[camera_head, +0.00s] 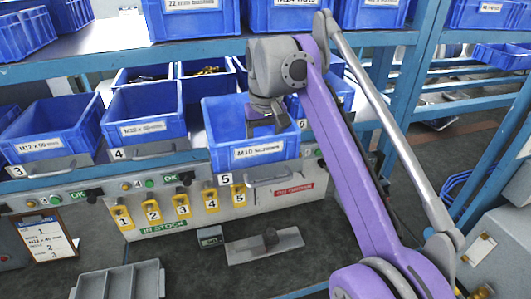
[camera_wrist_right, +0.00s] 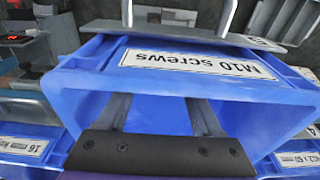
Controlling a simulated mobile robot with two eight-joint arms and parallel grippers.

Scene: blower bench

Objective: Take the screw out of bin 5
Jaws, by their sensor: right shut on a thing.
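Bin 5 (camera_head: 222,128) is a blue bin labelled M10 screws, standing in the middle of the bench front with its label facing me. It also shows in the right wrist view, its label (camera_wrist_right: 197,64) upside down. My right gripper (camera_head: 265,122) points down into the bin's open top. In the wrist view its two grey fingers (camera_wrist_right: 160,105) reach inside the bin's walls. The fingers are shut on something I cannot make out. No screw is visible; the bin's floor is mostly hidden. My left gripper is not in view.
Bin 4 (camera_head: 146,106) and bin 3 (camera_head: 46,142) stand to the left of bin 5. Below are yellow numbered tags (camera_head: 181,206), a grey tray (camera_head: 118,282) and a flat metal plate with a knob (camera_head: 265,246). A shelf (camera_head: 118,57) with more bins runs above.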

